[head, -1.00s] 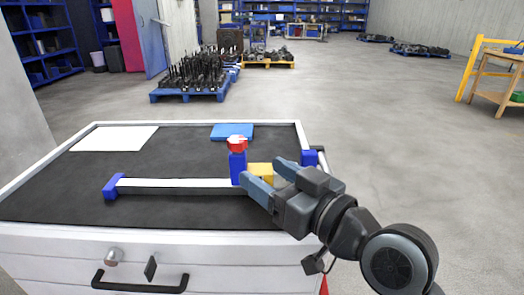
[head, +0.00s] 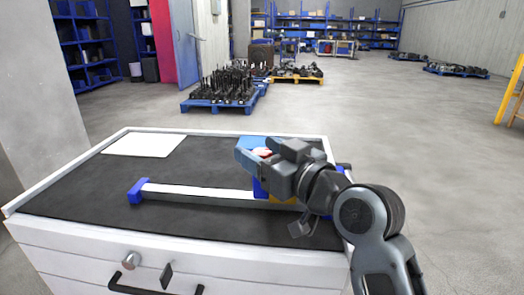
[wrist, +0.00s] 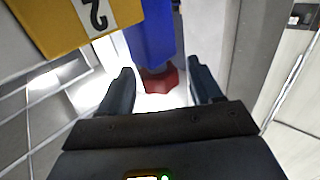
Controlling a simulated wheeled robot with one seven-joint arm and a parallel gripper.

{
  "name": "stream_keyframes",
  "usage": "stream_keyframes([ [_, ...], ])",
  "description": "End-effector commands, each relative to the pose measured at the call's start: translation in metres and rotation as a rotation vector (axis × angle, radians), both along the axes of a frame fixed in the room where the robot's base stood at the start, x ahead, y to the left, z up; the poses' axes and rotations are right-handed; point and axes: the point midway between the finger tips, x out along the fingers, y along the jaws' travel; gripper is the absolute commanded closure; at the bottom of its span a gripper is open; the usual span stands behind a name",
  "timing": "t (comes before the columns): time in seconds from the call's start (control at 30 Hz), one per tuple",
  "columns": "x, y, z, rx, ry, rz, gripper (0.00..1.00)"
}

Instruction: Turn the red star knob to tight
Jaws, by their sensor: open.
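The red star knob (wrist: 160,80) sits on the end of a blue block (wrist: 150,35); in the head view only a bit of the knob (head: 263,152) shows, mostly hidden by my gripper. My gripper (head: 260,150) is open at the knob's height. In the wrist view my gripper (wrist: 160,72) has one finger on each side of the knob, with a gap on both sides. The blue block stands on a long metal rail (head: 200,193) on the bench. I cannot tell whether a finger touches the knob.
A yellow block (head: 284,201) marked "2" in the wrist view (wrist: 75,25) stands beside the blue block. A blue end piece (head: 138,190) caps the rail's left end. A white sheet (head: 145,145) lies at the back left of the dark bench top (head: 90,190).

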Motion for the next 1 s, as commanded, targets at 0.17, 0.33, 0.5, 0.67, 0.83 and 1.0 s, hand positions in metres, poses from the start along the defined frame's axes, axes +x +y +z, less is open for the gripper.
stream_keyframes([
  [0.17, 0.0007, 0.0008, 0.0, 0.0, 0.0, 0.0, 0.36],
  [0.33, 0.0005, 0.0008, -0.0001, 0.0, 0.0, 0.0, 0.45],
  [0.5, 0.0004, 0.0007, -0.0001, 0.0, 0.0, 0.0, 0.61],
  [0.67, 0.0004, 0.0006, -0.0001, 0.001, 0.001, 0.0, 0.77],
  [0.83, 0.0004, 0.0006, -0.0001, 0.001, 0.001, 0.0, 0.87],
  [1.0, 0.0, 0.001, 0.0012, 0.001, 0.002, -0.013, 0.87],
])
